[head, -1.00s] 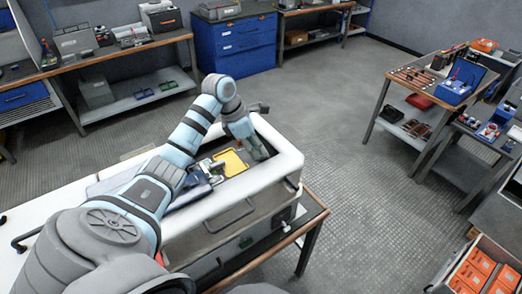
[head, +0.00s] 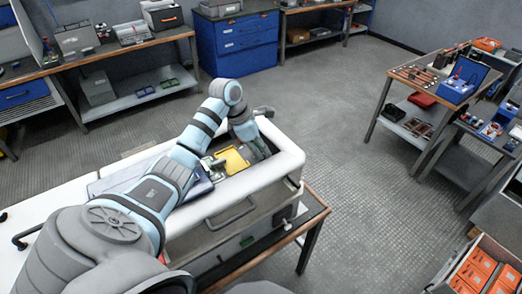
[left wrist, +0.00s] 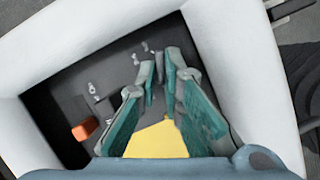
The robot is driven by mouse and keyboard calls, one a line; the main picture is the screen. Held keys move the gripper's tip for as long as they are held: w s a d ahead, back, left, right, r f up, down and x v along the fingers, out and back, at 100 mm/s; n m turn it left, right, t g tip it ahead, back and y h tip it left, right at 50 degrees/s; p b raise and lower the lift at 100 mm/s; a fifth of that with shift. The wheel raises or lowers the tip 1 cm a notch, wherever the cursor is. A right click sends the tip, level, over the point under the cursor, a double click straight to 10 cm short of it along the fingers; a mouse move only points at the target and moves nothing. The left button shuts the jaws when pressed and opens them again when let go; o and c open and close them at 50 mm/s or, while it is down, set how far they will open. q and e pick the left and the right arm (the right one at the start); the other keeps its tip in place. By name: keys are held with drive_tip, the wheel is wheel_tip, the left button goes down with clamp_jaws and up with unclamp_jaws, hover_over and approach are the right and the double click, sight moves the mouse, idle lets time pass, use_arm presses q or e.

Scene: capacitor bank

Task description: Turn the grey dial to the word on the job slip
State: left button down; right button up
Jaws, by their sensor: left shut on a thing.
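My left gripper (head: 261,152) reaches down into the open white-rimmed case (head: 229,211) in the head view. In the left wrist view its two teal-padded fingers (left wrist: 159,78) are close together over the dark panel inside the case. They are shut on a small grey piece between the tips, which looks like the grey dial; the fingers hide most of it. A yellow plate (head: 233,162) lies inside the case beside the gripper and shows in the left wrist view (left wrist: 158,142). I cannot make out a job slip or any word. My right gripper is not in view.
The case's raised white rim surrounds the gripper closely. An orange block (left wrist: 83,130) and small metal fittings (left wrist: 93,90) sit on the panel. A workbench with tools (head: 440,78) stands to the right. The floor (head: 335,120) between is clear.

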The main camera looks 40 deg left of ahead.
use_arm(q)
drive_tip(key=m+b, duration=0.2)
drive_tip(key=shift+w+f+g+h+b, duration=0.2)
drive_tip(key=shift+g+h+b, duration=0.1)
drive_tip(key=shift+h, duration=0.1)
drive_tip(key=m+g+b, duration=0.1)
drive_tip(key=m, duration=0.1)
drive_tip(key=shift+m+b, duration=0.35)
drive_tip(key=shift+m, duration=0.05)
drive_tip(key=shift+r+m+g+h, duration=0.1)
drive_tip(key=shift+m+g+h, duration=0.2)
drive_tip(key=shift+m, duration=0.5)
drive_tip(key=shift+w+m+g+b, duration=0.1)
drive_tip(key=shift+m+g+b, duration=0.3)
drive_tip(key=shift+m, duration=0.6)
drive_tip(key=c, duration=2)
unclamp_jaws()
